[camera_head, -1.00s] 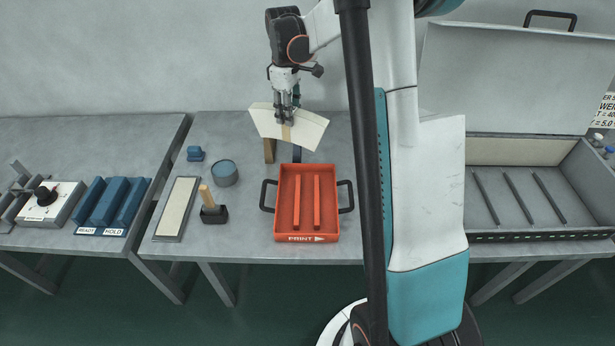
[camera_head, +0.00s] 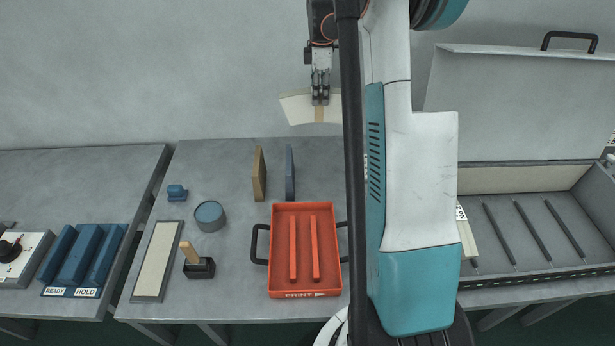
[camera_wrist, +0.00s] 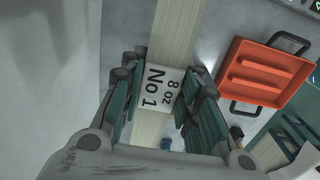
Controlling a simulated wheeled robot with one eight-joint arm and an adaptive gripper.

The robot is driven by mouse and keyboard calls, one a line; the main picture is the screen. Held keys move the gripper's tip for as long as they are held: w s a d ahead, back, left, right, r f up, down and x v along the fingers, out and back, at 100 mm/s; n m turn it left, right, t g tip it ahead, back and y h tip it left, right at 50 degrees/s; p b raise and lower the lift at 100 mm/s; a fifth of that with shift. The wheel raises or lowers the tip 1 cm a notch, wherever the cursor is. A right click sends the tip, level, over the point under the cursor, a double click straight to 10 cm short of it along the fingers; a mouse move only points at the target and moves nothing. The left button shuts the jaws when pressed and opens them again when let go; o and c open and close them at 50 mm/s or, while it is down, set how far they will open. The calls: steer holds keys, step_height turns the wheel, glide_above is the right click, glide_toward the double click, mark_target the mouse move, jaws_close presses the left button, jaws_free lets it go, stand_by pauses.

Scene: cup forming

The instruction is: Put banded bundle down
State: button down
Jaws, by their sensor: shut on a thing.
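In the wrist view the bundle (camera_wrist: 181,28) runs between the fingers, with a white label (camera_wrist: 160,88) reading "8 oz No 1". The orange tray (camera_head: 330,280) lies on the table with two raised bars and "PRINT" on its front. It also shows in the wrist view (camera_wrist: 237,72).
A tan upright plate (camera_head: 259,173) and a blue-grey one (camera_head: 290,172) stand behind the tray. A blue round tin (camera_head: 209,216), a wooden-handled stamp (camera_head: 198,264) and a pale pad (camera_head: 158,260) lie left. A blue READY/HOLD rack (camera_head: 83,257) and an open grey case (camera_head: 540,282) flank them.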

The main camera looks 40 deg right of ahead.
mark_target(319, 111)
step_height(319, 111, down, 19)
steer(key=b, duration=0.4)
steer(key=shift+r, duration=0.15)
steer(key=shift+b, duration=0.3)
steer(key=c, duration=1.6)
jaws_free()
steer(key=shift+f, duration=0.2)
steer(key=shift+c, duration=0.2)
steer(key=o, duration=0.4)
steer(key=shift+o, duration=0.2)
steer(key=shift+r, duration=0.1)
step_height(319, 111, up, 12)
steer(key=p, duration=0.3)
steer(key=shift+r, duration=0.15)
